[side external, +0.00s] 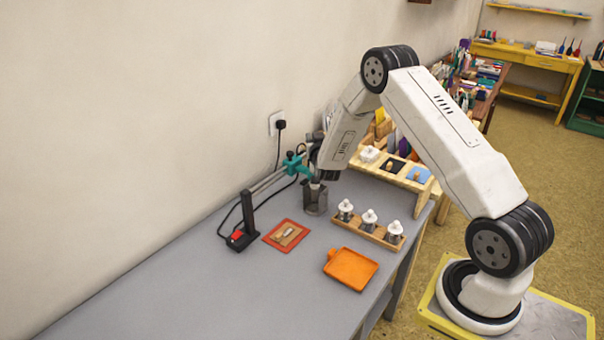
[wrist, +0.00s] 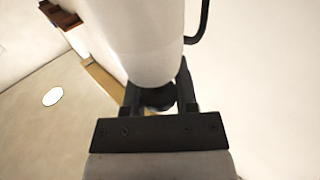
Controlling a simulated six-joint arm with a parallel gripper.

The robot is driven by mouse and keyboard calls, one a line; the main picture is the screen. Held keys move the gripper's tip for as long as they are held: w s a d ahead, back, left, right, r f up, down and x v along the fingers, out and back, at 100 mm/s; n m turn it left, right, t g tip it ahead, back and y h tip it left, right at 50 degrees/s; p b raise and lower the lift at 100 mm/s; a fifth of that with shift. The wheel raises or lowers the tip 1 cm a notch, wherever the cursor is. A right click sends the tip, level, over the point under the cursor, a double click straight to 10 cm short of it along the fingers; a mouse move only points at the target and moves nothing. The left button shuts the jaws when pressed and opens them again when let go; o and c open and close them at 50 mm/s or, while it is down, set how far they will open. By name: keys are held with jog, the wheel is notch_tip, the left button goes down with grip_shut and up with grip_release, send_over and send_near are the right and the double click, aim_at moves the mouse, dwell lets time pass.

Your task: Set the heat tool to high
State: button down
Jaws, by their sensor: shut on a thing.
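In the wrist view, my gripper (wrist: 158,98) has its two dark fingers closed around a small dark rounded part at the end of a large pale cylinder (wrist: 138,35). The cylinder appears to be the heat tool's body; a black cord runs beside it at the upper right. Its setting cannot be read. In the side view, my wrist hangs over the back of the grey bench, close to a teal clamp (side external: 292,164) and just above a dark grey holder (side external: 315,199). My arm hides most of the tool and the fingertips there.
A black post with a red switch (side external: 237,236) stands left of a red mat (side external: 286,235). An orange tray (side external: 350,268) lies in front. A wooden rack (side external: 369,232) holds white-topped bottles. A wooden pad stand (side external: 395,170) is behind. The bench's left part is clear.

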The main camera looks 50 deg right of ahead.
jog(key=shift+r, duration=1.75)
jog(key=shift+c, duration=1.9)
grip_release()
jog(key=shift+s+a, duration=0.45)
jog(key=shift+a, duration=0.05)
jog(key=v, duration=0.6)
jog(key=shift+s, duration=0.2)
jog(key=shift+a, duration=0.25)
